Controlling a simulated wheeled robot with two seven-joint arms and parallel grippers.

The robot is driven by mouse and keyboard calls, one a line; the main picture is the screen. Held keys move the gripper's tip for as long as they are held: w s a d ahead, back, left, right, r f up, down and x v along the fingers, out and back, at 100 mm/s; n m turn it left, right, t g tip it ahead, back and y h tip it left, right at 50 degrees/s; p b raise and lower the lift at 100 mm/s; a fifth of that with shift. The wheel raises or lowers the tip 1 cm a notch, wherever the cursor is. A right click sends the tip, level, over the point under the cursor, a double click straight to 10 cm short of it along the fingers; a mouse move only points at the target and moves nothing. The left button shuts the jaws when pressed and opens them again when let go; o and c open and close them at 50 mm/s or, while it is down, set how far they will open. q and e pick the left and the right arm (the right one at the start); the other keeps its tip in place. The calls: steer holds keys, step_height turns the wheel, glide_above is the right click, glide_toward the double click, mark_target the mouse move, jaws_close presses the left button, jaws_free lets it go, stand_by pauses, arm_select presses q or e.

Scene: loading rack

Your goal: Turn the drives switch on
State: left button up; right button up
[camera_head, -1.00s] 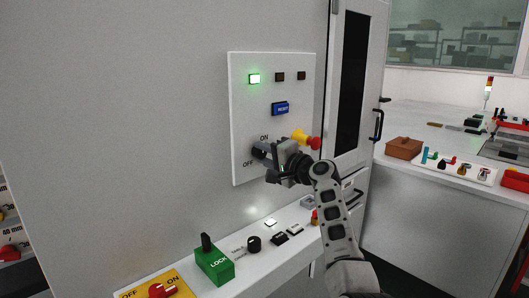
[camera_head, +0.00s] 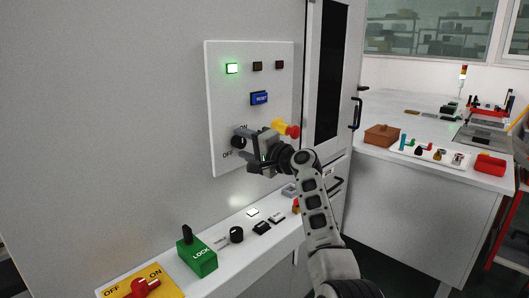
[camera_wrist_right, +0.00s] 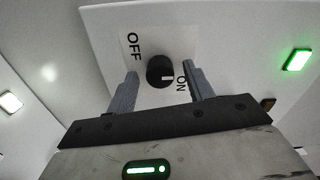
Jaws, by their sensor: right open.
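The drives switch is a round black knob (camera_head: 239,142) on the white panel (camera_head: 225,75), between the printed words OFF and ON. In the right wrist view the knob (camera_wrist_right: 158,70) has a white mark that points towards ON. My right gripper (camera_head: 250,136) is in front of the knob. In the right wrist view its two fingers (camera_wrist_right: 162,88) are spread, one on each side of the knob's outline, with clear gaps and nothing between them. In the head view the gripper partly covers the labels. My left gripper is not in view.
A red and yellow emergency button (camera_head: 287,130) sits close beside my right gripper. Above are a blue RESET button (camera_head: 259,98) and a lit green lamp (camera_head: 232,68). A ledge below carries a green LOCK block (camera_head: 197,258) and several controls. A door handle (camera_head: 357,113) is at right.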

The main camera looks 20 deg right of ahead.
steer(key=b+v, duration=0.2)
steer(key=v, duration=1.3)
steer(key=shift+s, duration=0.2)
steer(key=s+a+f+n+g+h, duration=0.1)
steer(key=s+a+f+n, duration=0.15)
steer(key=f, duration=0.65)
steer(key=s+a+f+n+g+h, duration=0.1)
steer(key=s+f+g+h, duration=0.15)
steer(key=f, duration=0.55)
steer(key=s+a+f+n+h, duration=0.1)
steer(key=s+a+f+n, duration=0.15)
steer(key=f, duration=0.65)
steer(key=s+a+f+n+g, duration=0.1)
steer(key=s+a+f+n, duration=0.1)
steer(key=s, duration=0.5)
steer(key=s+a+f+n+g, duration=0.1)
steer(key=s+a+f+n, duration=0.2)
steer(key=s+f, duration=0.4)
steer(key=s+a+f+n+g, duration=0.1)
steer(key=s+a+f+n, duration=0.2)
steer(key=s, duration=0.4)
steer(key=shift+a+f, duration=0.65)
steer(key=shift+a, duration=0.15)
